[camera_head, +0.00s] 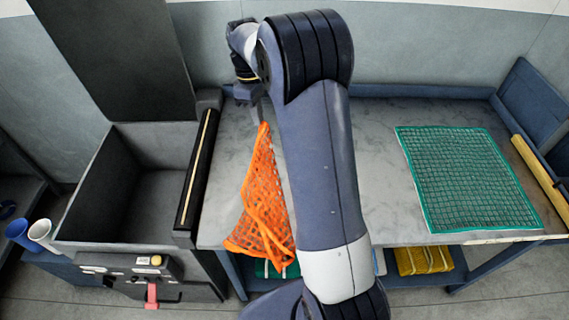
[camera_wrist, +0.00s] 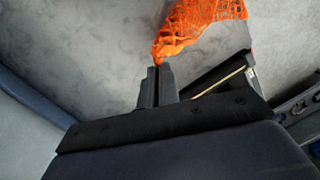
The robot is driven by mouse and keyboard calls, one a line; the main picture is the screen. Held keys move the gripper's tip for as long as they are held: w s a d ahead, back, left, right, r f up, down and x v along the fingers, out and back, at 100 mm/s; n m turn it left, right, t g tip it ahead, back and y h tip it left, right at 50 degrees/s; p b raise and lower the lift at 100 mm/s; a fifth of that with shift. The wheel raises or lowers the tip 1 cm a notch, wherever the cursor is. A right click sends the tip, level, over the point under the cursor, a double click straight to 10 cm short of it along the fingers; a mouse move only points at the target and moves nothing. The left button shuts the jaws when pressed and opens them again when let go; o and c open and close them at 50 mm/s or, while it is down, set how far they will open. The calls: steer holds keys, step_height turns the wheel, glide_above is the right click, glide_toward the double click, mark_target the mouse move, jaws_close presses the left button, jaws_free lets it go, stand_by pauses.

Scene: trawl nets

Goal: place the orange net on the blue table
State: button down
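The orange net (camera_head: 262,200) is bunched to a point at its top and widens downward over the left part of the table. My gripper (camera_head: 260,108) is shut on that top corner. In the wrist view, my gripper (camera_wrist: 157,78) has its fingers together at the tip of the orange net (camera_wrist: 200,22). The blue table (camera_head: 378,140) has a grey top and blue edges. The net's lower end overlaps the table's front edge in the picture; I cannot tell whether it touches the top. My arm hides the table's middle.
A green net (camera_head: 467,180) lies flat on the table's right part. A dark bin-like machine (camera_head: 130,190) with a control panel stands close on the left. A yellow item (camera_head: 423,260) sits on the shelf below. Bare tabletop shows between the green net and my arm.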

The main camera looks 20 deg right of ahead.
steer(key=w+d+r+n+t+h+p, duration=0.1)
steer(key=d+r+n+t, duration=0.25)
steer(key=r+n, duration=1.05)
steer(key=d+r+n+t+h+p, duration=0.15)
steer(key=d+r+n, duration=0.45)
steer(key=r, duration=1.4)
step_height(320, 180, down, 10)
steer(key=a+n, duration=0.1)
steer(key=shift+a+f+y+b, duration=0.2)
steer(key=shift+y+b, duration=0.1)
steer(key=shift+y, duration=0.15)
steer(key=shift+w, duration=0.1)
